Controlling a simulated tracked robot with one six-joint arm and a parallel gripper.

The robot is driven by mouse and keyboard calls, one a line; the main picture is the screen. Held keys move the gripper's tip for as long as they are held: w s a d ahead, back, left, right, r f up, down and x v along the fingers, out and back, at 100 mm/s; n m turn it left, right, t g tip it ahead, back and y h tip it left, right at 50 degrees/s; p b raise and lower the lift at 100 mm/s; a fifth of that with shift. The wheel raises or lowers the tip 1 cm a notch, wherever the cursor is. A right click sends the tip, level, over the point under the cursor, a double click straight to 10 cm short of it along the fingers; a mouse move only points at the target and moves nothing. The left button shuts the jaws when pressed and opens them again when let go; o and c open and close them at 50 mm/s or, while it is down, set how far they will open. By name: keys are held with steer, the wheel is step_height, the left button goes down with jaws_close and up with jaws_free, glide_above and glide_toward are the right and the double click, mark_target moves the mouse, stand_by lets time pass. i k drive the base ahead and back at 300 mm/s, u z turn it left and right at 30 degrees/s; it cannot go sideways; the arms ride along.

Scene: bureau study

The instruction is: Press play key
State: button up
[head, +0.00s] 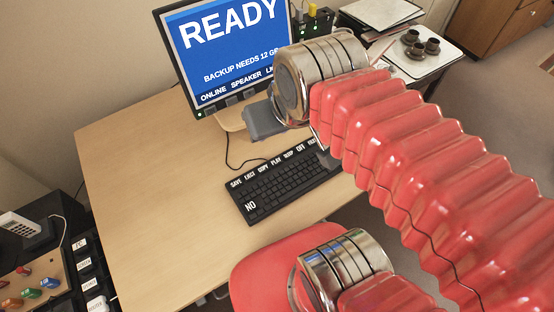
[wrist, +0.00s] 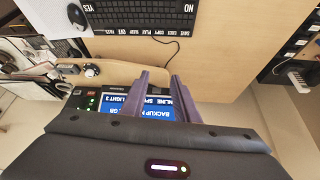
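A black keyboard (head: 275,187) lies on the wooden desk, with white-lettered keys along its far edge. The play key (head: 276,160) is in that row, between COPY and a key that seems to read WARP. The keyboard shows upside down at the top of the wrist view (wrist: 140,18), with the play key in its lettered row (wrist: 148,34). My gripper (wrist: 160,75) shows two purple fingers with a gap between them, empty and apart from the keyboard. In the head view my red arm hides the keyboard's right end.
A monitor (head: 228,50) reading READY stands behind the keyboard. A mouse (wrist: 76,15) lies beside the keyboard. A red chair seat (head: 262,262) is at the desk's front. A control box (head: 35,270) stands at left. The desk's left part is clear.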

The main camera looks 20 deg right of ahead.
mark_target(275, 162)
steer(key=k, duration=1.3)
steer(key=u, duration=0.25)
steer(key=i, duration=0.85)
steer(key=u, duration=0.55)
